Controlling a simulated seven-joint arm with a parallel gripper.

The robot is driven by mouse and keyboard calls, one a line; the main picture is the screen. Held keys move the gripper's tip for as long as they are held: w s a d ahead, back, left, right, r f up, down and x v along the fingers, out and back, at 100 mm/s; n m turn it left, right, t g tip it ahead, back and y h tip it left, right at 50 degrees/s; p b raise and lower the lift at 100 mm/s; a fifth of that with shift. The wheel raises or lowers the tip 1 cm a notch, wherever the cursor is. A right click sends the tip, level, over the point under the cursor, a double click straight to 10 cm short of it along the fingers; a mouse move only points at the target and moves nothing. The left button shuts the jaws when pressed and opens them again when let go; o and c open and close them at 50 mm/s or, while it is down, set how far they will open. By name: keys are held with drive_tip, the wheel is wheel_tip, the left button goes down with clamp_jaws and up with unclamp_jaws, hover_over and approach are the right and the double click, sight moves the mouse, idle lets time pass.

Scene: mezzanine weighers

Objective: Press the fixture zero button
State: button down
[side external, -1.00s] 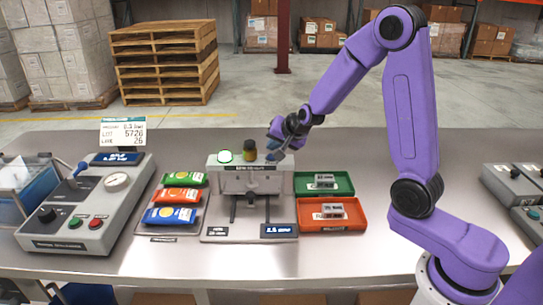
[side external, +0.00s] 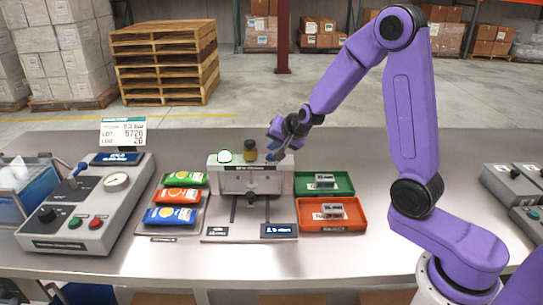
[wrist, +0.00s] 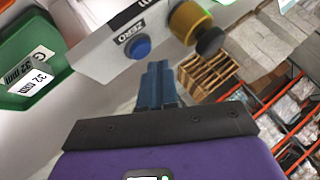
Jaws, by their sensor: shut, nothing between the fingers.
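The fixture (side external: 228,183) is a pale grey unit at the middle of the table. In the wrist view, its round blue zero button (wrist: 138,47) sits beside a ZERO label on the pale panel (wrist: 95,52). My gripper (wrist: 155,66) is shut and empty, with its blue fingertips just beside the button in the picture; I cannot tell whether they touch it. In the side external view, my gripper (side external: 272,155) is at the fixture's top right corner, and the button cannot be made out there.
A yellow knob with a dark end (wrist: 190,22) stands close to the button. Green (side external: 342,184) and orange (side external: 352,224) trays lie right, colored packets (side external: 172,216) left. A gauge console (side external: 75,225) is further left.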

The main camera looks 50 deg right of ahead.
drive_tip(key=shift+f, duration=0.1)
idle(0.6)
drive_tip(key=shift+f, duration=0.35)
drive_tip(key=shift+f, duration=0.45)
idle(0.7)
drive_tip(key=shift+r, duration=0.9)
drive_tip(key=shift+r, duration=2.5)
